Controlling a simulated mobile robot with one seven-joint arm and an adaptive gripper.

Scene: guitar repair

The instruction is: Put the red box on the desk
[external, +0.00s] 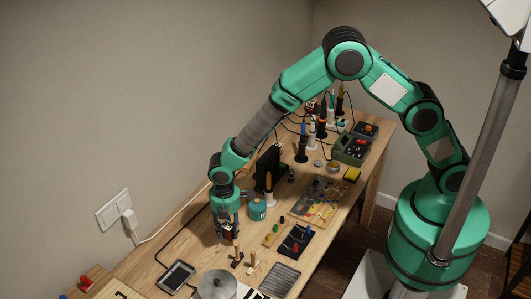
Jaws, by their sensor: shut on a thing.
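My gripper (228,224) points down over the left part of the wooden desk (205,247). It is shut on a small dark reddish object, which looks like the red box (228,233). The fingers hide most of the box. I cannot tell whether its underside touches the desk or hangs just above it.
A teal canister (257,209) stands to the right of my gripper. A dark-framed tray (176,277) and a metal pot (216,285) are in front. Wooden-handled tools (251,263) lie close by. Soldering tools and a green device (351,148) crowd the far end.

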